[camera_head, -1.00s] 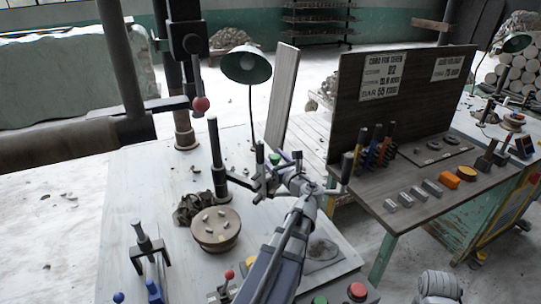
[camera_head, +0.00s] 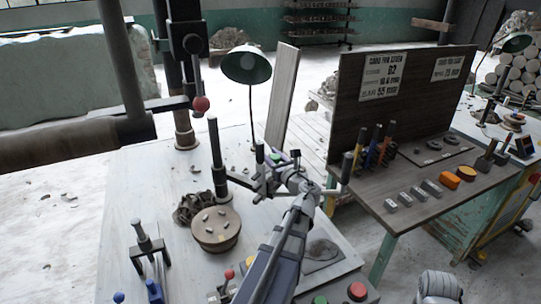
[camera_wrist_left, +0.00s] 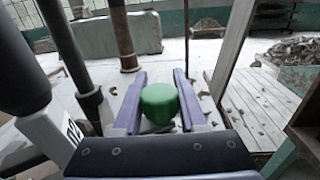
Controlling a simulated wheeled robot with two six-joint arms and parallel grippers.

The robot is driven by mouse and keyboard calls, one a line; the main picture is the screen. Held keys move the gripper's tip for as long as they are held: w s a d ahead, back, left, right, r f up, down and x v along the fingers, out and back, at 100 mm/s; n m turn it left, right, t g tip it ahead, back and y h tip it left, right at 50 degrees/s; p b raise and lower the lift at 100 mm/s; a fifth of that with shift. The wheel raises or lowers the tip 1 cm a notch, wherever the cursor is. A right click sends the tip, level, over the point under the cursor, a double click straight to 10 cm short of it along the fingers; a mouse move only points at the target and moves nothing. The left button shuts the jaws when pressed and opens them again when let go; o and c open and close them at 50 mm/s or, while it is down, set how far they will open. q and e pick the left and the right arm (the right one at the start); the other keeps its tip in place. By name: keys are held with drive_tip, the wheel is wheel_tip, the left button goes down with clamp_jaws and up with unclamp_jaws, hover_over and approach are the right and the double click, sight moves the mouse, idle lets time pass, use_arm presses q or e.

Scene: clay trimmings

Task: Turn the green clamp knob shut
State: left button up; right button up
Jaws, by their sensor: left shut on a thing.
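The green clamp knob (camera_head: 275,158) sits at the clamp fixture in the middle of the head view, mostly covered by my gripper. In the left wrist view the green knob (camera_wrist_left: 158,103) is a rounded cylinder between the two purple-edged fingers. My left gripper (camera_head: 281,160) reaches it from the lower right and is shut on it; it also shows in the left wrist view (camera_wrist_left: 157,98). The knob's underside and stem are hidden.
A black post (camera_head: 217,160) stands left of the knob, behind a round wooden disc (camera_head: 216,229) and dark clay trimmings (camera_head: 188,208). A green-shaded lamp (camera_head: 246,66) and an upright board (camera_head: 284,95) stand behind. Red (camera_head: 357,291) and green (camera_head: 320,301) buttons are at the front.

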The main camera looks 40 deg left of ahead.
sight(279, 162)
use_arm(q)
clamp_jaws()
drive_tip(key=shift+g, duration=0.3)
drive_tip(key=shift+s+a+n+g+y, duration=0.1)
drive_tip(key=shift+s+n+g+y, duration=0.15)
drive_tip(key=shift+n+g, duration=0.6)
drive_tip(key=shift+s+n+g+y, duration=0.15)
drive_tip(key=shift+n+g+y, duration=0.2)
drive_tip(key=shift+n+g, duration=0.5)
drive_tip(key=o, duration=1.1)
unclamp_jaws()
drive_tip(key=shift+c, duration=0.2)
drive_tip(key=shift+s+d, duration=0.2)
drive_tip(key=shift+d, duration=1.1)
drive_tip(key=shift+s+d, duration=0.15)
drive_tip(key=shift+d, duration=1.15)
drive_tip(key=shift+s+d, duration=0.2)
drive_tip(key=shift+d, duration=1.1)
